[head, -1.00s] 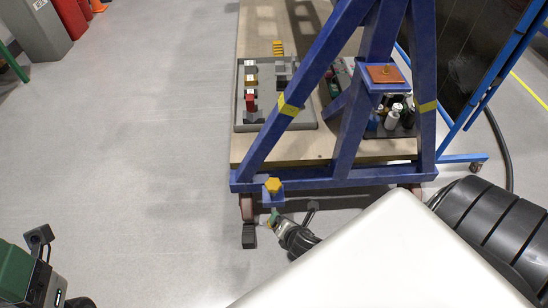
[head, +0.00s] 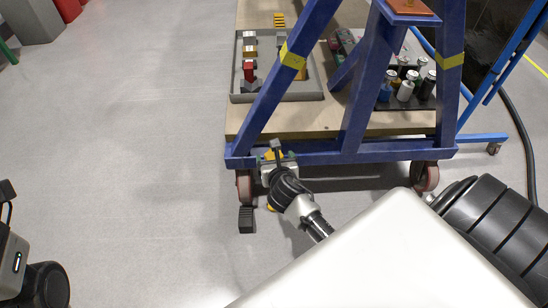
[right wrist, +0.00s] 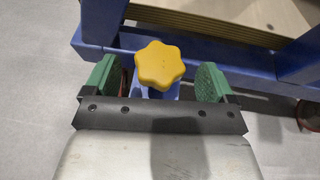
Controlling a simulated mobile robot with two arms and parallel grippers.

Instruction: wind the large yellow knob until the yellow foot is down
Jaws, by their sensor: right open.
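The large yellow knob (right wrist: 158,66) has a lobed, star-like rim and sits on a blue bracket at the left front corner of the blue frame. In the head view the knob (head: 274,154) is partly hidden by my right gripper (head: 277,160). In the right wrist view my right gripper (right wrist: 159,76) is open, with one green finger on each side of the knob and a visible gap at both. A small yellow piece (head: 270,208), probably the yellow foot, shows low beside my right wrist, mostly hidden. I cannot tell whether it touches the floor. My left gripper is not in view.
The blue frame (head: 350,158) stands on casters, including a right one (head: 425,177). Its wooden deck (head: 400,124) carries a grey tray (head: 236,97) with parts and several cans (head: 405,90). A dark pedal-like piece (head: 246,219) is near the left caster. Floor at left is clear.

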